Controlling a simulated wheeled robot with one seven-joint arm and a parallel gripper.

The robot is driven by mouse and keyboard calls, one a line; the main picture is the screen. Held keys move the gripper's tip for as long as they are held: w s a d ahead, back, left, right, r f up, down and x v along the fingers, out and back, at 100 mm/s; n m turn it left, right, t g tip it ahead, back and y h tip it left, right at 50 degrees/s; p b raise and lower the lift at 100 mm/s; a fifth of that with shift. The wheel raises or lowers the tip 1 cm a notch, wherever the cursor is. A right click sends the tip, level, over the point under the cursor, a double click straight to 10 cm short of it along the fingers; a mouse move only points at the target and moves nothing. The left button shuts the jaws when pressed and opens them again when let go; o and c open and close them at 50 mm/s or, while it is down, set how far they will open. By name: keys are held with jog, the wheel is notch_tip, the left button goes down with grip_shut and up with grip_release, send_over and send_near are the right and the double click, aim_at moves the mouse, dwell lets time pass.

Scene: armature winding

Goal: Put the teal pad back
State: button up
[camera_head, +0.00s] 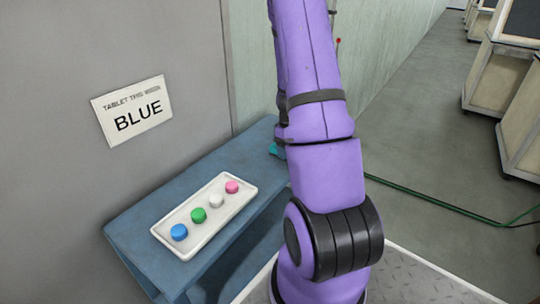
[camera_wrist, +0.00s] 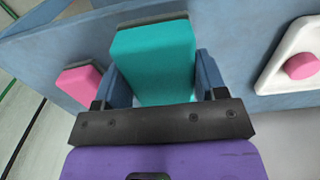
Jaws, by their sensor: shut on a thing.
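The teal pad (camera_wrist: 155,58) is a block with a dark grey strip along its far edge, between the fingers of my gripper (camera_wrist: 158,85) in the wrist view. My gripper is shut on it. In the head view only a small teal corner of the pad (camera_head: 275,149) shows beside my purple arm, near the far end of the blue bench; my arm hides the gripper there. I cannot tell whether the pad touches the bench.
A pink block (camera_wrist: 80,86) is left of the pad. A white tray (camera_head: 161,231) on the blue bench (camera_head: 133,222) holds blue, green, white and pink tablets. A sign (camera_head: 132,110) reading BLUE is on the grey wall. A green cable (camera_head: 432,202) crosses the floor at right.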

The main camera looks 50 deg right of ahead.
send_over(268, 163)
jog(key=shift+s+d+f, duration=0.1)
jog(key=shift+s+f, duration=0.2)
jog(key=shift+w+f, duration=0.15)
jog(key=shift+w, duration=0.05)
jog(key=shift+f, duration=1.6)
jog(key=shift+f, duration=0.1)
jog(key=o, duration=0.9)
jog(key=shift+c, duration=0.2)
